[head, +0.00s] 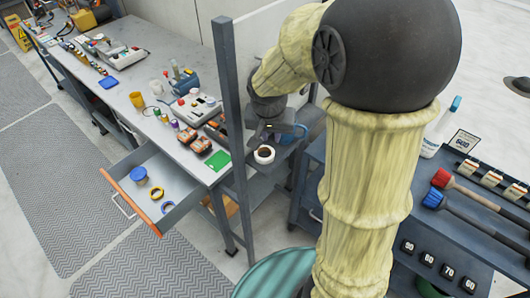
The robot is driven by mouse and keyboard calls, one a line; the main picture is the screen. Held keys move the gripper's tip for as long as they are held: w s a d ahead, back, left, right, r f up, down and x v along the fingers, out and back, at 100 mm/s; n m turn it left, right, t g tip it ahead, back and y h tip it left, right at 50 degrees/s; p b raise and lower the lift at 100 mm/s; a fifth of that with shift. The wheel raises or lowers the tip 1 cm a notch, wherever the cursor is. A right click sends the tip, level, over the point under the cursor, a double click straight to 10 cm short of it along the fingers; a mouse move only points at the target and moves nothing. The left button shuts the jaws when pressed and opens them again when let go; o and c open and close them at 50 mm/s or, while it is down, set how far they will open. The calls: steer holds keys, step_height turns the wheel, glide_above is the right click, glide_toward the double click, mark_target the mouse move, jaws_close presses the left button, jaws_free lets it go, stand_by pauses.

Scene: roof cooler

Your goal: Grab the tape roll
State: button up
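No single thing is clearly the tape roll; several round things could be it. In the open drawer (175,180) lie a blue round piece (139,175), a small yellow ring (157,193) and a blue ring (147,212) near the front. A white round thing with a brown middle (264,155), a roll or a cup, shows just below my gripper (270,137), beside the bench post. A blue curved thing (295,133) is right of the gripper, partly hidden. My gripper is small and dark here; its fingers and any contact with the white thing are unclear.
The grey workbench (135,75) carries tools, colored pots, a yellow cup (137,100) and a green card (218,160). A grey post (236,130) stands close left of my gripper. A dark cart (440,225) with brushes is at right. Floor left of the drawer is clear.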

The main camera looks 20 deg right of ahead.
glide_above(272, 153)
steer(key=s, duration=0.2)
steer(key=shift+a+f, duration=0.2)
steer(key=shift+f, duration=1.05)
steer(key=shift+a+f, duration=0.2)
steer(key=shift+f, duration=1.05)
steer(key=shift+f, duration=0.1)
steer(key=shift+p+x, duration=0.4)
steer(key=shift+x, duration=2.4)
steer(key=shift+c, duration=0.3)
jaws_close()
